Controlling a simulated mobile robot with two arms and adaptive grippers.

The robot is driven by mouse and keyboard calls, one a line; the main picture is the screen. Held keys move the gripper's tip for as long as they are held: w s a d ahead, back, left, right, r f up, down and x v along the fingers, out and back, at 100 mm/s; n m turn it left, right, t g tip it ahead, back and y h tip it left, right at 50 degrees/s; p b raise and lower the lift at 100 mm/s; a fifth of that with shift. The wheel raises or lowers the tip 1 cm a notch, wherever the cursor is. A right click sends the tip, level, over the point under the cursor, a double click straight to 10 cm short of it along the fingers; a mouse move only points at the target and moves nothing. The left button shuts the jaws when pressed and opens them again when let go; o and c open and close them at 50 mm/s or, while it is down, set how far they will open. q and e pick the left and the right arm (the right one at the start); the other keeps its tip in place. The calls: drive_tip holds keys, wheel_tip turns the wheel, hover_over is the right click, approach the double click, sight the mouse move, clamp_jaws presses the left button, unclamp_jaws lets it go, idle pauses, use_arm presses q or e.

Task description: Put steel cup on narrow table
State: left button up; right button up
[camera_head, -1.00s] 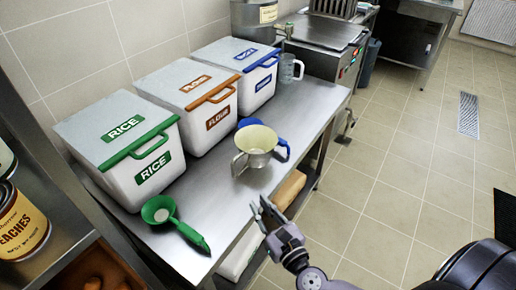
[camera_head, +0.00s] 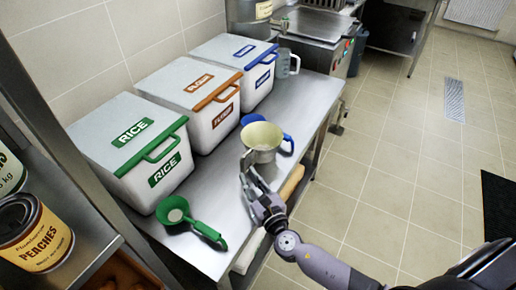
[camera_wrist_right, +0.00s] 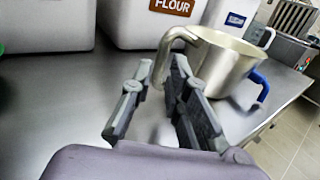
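The steel cup (camera_head: 262,137) stands upright on the steel table (camera_head: 205,250), near its right edge. In the right wrist view, the cup (camera_wrist_right: 225,62) shows its curved handle (camera_wrist_right: 166,42) toward me. My right gripper (camera_head: 249,165) is open, just in front of the cup on the handle side. In the wrist view its two fingers (camera_wrist_right: 162,78) are spread apart, with the handle's lower part at the gap between their tips. I cannot tell whether a finger touches it. My left gripper is not in view. No table is marked as the narrow one.
Bins for rice (camera_head: 130,150), flour (camera_head: 205,105) and a blue-handled one (camera_head: 245,70) line the wall. A green scoop (camera_head: 190,220) lies at the front, and a blue scoop (camera_head: 253,118) is by the cup. A clear jug (camera_head: 287,64) stands behind.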

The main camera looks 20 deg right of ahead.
sight(243, 168)
drive_tip(key=shift+w+a+p, duration=0.15)
drive_tip(key=shift+w+p, duration=0.2)
drive_tip(key=shift+w, duration=2.45)
drive_tip(key=shift+r, duration=0.1)
drive_tip(key=shift+c, duration=0.2)
clamp_jaws()
